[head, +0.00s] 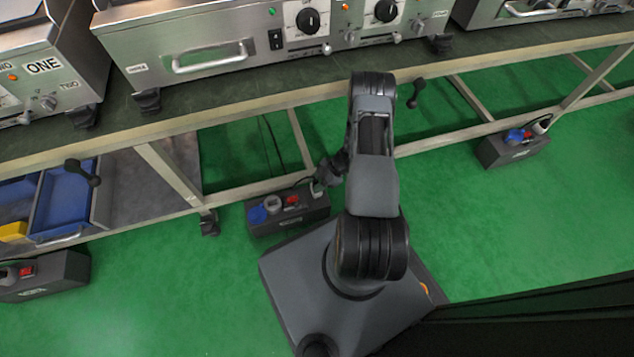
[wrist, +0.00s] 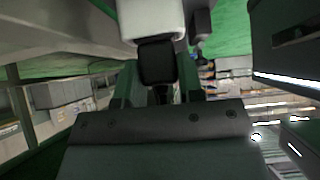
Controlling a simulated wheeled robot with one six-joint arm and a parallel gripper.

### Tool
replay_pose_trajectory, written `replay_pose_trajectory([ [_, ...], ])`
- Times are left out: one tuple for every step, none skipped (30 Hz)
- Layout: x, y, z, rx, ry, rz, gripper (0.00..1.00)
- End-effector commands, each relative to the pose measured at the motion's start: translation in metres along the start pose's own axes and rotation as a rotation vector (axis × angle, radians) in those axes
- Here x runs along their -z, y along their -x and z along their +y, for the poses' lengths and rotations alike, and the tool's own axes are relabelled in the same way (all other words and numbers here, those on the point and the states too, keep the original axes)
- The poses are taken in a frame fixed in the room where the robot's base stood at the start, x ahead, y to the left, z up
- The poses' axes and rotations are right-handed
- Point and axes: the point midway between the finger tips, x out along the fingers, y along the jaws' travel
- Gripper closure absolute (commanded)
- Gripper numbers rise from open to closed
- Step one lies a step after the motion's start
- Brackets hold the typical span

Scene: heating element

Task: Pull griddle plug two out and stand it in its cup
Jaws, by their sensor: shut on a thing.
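My gripper (head: 325,177) is at the right end of a dark socket box (head: 290,221) under the bench, shut on a pale grey plug (head: 317,188). In the head view the plug is at the box's right end; I cannot tell whether it is seated or clear of it. In the wrist view a pale block (wrist: 150,18) with a dark part (wrist: 157,62) below it sits in front of my gripper (wrist: 157,92); this looks like the held plug. The box top carries a blue round fitting (head: 257,214) and a grey round fitting (head: 273,202). I cannot tell which is the cup.
A red switch (head: 292,199) is on the same box. Similar boxes stand at lower left (head: 45,277) and far right (head: 513,147). The bench (head: 250,103) with steel griddles (head: 210,55) overhangs the spot, and a bench rail (head: 245,188) runs close behind. Green floor is open at lower left.

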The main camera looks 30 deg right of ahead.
Motion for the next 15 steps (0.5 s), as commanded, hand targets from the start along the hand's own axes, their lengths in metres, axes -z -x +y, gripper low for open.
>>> replay_pose_trajectory([
  [-0.0017, -0.0017, 0.0001, 0.000, 0.000, 0.000, 0.89],
  [-0.0022, -0.0022, 0.0001, 0.000, 0.000, 0.000, 0.89],
  [-0.0029, -0.0029, 0.0001, 0.000, 0.000, 0.000, 0.89],
  [-0.0034, -0.0033, 0.0001, 0.000, 0.000, 0.000, 0.89],
  [-0.0038, -0.0038, 0.0001, 0.000, 0.000, 0.000, 0.89],
  [-0.0034, -0.0033, 0.0002, 0.000, 0.000, 0.000, 0.64],
  [-0.0031, -0.0030, 0.0002, 0.000, 0.000, 0.000, 0.61],
  [-0.0031, -0.0030, 0.0002, 0.000, 0.000, 0.000, 0.58],
  [-0.0031, -0.0030, 0.0002, 0.000, 0.000, 0.000, 0.54],
  [-0.0031, -0.0030, 0.0002, 0.000, 0.000, 0.000, 0.51],
  [-0.0030, -0.0030, 0.0001, 0.000, 0.000, 0.000, 0.48],
  [-0.0031, -0.0030, 0.0001, 0.000, 0.000, 0.000, 0.44],
  [-0.0031, -0.0030, 0.0001, 0.000, 0.000, 0.000, 0.42],
  [-0.0031, -0.0030, 0.0001, 0.000, 0.000, 0.000, 0.39],
  [-0.0030, -0.0030, 0.0001, 0.000, 0.000, 0.000, 0.36],
])
